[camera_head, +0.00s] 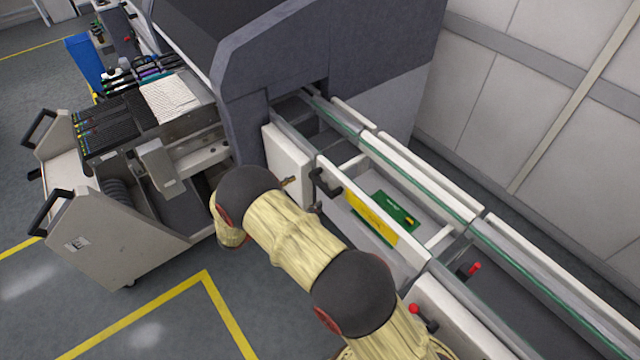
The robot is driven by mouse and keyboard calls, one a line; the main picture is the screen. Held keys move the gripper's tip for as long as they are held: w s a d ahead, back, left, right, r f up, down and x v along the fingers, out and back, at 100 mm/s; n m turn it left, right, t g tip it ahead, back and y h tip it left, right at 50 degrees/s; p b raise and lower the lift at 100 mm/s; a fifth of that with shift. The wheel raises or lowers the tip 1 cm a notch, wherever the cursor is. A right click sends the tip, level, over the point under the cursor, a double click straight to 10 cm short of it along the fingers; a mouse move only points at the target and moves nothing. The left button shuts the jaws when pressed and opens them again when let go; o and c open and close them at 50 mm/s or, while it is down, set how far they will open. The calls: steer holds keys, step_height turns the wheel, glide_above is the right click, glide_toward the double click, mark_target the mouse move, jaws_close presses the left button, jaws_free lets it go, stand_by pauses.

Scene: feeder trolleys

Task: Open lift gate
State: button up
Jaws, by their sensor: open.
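The lift gate looks to be the short conveyor section (349,164) with pale rails, set between the grey machine and the longer conveyor at the right. It appears level, in line with the rails on both sides. A black handle-like part (326,186) sits at its near left corner, with a small brass-coloured piece (289,181) just left of it on a pale panel. My arm crosses the front of the section from the lower right and bends down at the left. My gripper is hidden behind or below my arm, so its distance from the handle cannot be told.
A green board (398,212) and a yellow panel (370,217) show within the gate section. Red-knobbed levers (415,310) stand by the right conveyor. A feeder trolley (110,225) stands at the left. The grey machine (275,75) rises behind. Floor is clear at the lower left.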

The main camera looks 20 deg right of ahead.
mark_target(319, 184)
steer(key=x, duration=0.6)
steer(key=shift+d+b, duration=0.1)
steer(key=shift+b, duration=0.25)
steer(key=shift+c, duration=1.2)
steer(key=c, duration=1.1)
